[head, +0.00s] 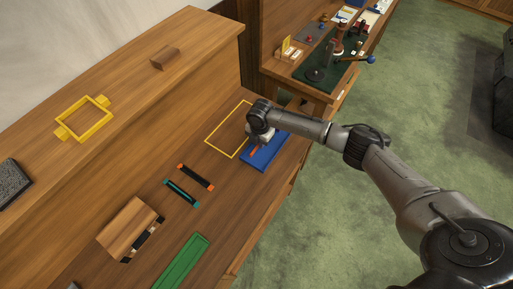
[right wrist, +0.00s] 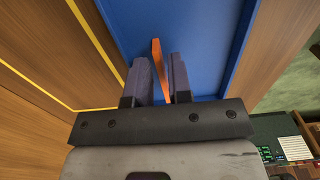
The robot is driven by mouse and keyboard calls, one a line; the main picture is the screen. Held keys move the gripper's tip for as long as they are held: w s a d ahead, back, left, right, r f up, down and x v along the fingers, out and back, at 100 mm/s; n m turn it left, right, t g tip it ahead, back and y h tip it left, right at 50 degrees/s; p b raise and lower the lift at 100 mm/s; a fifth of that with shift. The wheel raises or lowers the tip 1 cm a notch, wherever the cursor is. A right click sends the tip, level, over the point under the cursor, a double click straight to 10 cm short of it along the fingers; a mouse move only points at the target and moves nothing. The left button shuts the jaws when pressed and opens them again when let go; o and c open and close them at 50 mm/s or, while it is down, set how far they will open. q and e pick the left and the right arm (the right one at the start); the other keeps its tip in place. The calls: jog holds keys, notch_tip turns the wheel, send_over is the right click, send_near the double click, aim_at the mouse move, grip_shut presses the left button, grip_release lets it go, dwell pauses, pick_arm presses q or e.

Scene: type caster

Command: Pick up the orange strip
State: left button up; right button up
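The orange strip (head: 254,151) lies over the blue tray (head: 268,152) at the table's right side, beside my right gripper (head: 262,133). In the right wrist view the thin orange strip (right wrist: 156,60) runs between the two dark fingers of my right gripper (right wrist: 161,62), over the blue tray floor (right wrist: 208,45). The fingers stand a small way apart, with a narrow gap around the strip; firm contact on both sides does not show. The strip's near end is hidden by the gripper. My left gripper is out of view.
A yellow outline (head: 222,124) is beside the blue tray. Black bars with orange ends (head: 196,177) and teal ends (head: 181,193), a wooden block (head: 128,226) and a green tray (head: 182,262) lie nearer. A yellow frame (head: 84,118) is on the upper shelf.

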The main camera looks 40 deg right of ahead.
jog(key=shift+f, duration=0.4)
jog(key=shift+c, duration=0.5)
grip_shut()
jog(key=shift+r, duration=0.1)
